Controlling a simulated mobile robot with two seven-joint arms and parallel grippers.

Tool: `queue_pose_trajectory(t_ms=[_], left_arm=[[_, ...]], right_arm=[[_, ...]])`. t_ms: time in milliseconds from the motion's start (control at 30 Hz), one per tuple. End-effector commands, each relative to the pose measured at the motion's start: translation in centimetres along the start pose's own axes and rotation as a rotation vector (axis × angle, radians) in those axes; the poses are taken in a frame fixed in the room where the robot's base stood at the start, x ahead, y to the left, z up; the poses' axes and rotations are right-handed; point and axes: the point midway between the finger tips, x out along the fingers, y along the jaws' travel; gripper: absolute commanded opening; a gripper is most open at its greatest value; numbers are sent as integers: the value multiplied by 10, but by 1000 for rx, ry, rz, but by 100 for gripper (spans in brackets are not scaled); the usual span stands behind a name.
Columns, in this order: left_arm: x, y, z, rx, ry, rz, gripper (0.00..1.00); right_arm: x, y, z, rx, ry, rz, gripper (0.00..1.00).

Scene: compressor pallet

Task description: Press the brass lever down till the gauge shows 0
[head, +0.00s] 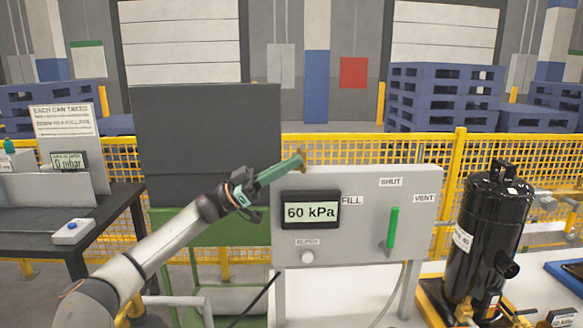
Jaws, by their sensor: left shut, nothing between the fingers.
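The grey panel (355,255) carries a gauge (311,211) that reads 60 kPa. A brass-coloured piece (302,158) shows at the panel's top left corner. A teal-green bar (275,174) slopes down to the left from it to my left gripper. I cannot tell whether this bar is the brass lever's handle. My left gripper (244,194) is shut with nothing between its fingers, at the bar's lower end just left of the panel; contact is unclear. A separate green handle (393,228) stands upright below the SHUT label, between FILL and VENT. My right gripper is out of view.
A round button (307,257) sits below the gauge. A black compressor (488,235) stands right of the panel. A dark board (205,140) rises behind my left arm. A dark table (30,222) with a 0 mbar display (69,162) is at left. Yellow fencing (350,150) runs behind.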

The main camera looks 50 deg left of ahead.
Motion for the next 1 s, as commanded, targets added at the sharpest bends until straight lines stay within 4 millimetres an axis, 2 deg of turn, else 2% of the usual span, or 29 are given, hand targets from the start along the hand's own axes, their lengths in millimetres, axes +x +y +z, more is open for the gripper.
queue_pose_trajectory(t_ms=[700,1000], left_arm=[[-16,-2,21,-4,-3,-3,0],[-16,-2,21,-3,-3,-4,0]], right_arm=[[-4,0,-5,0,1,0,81],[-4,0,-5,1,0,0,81]])
